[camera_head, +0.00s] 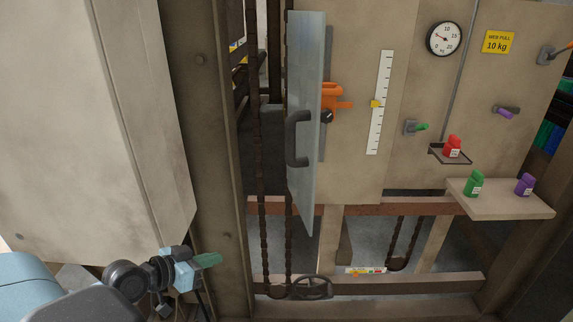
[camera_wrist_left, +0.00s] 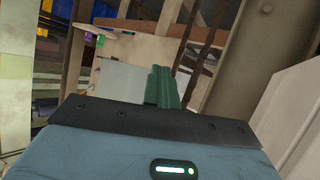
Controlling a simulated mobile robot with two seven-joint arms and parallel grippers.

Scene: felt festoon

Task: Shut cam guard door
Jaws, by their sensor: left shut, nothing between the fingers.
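The cam guard door (camera_head: 306,110) is a narrow pale blue-grey panel in the head view, standing swung out from the machine front. It has a dark bow handle (camera_head: 297,139) on its face. Behind its free side, the opening with hanging chains shows. My left gripper (camera_head: 208,260) has green fingertips and is at the lower left, in front of a brown post. It is shut and empty, well apart from the door and below its handle. Its green fingers (camera_wrist_left: 165,87) also show in the left wrist view. My right gripper is not in view.
A large beige cabinet (camera_head: 90,120) and brown post (camera_head: 210,150) stand left of the door. An orange latch-like part (camera_head: 332,103) is right of it. A shelf (camera_head: 500,205) holds green and purple padlock-like blocks. A handwheel (camera_head: 312,287) sits low.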

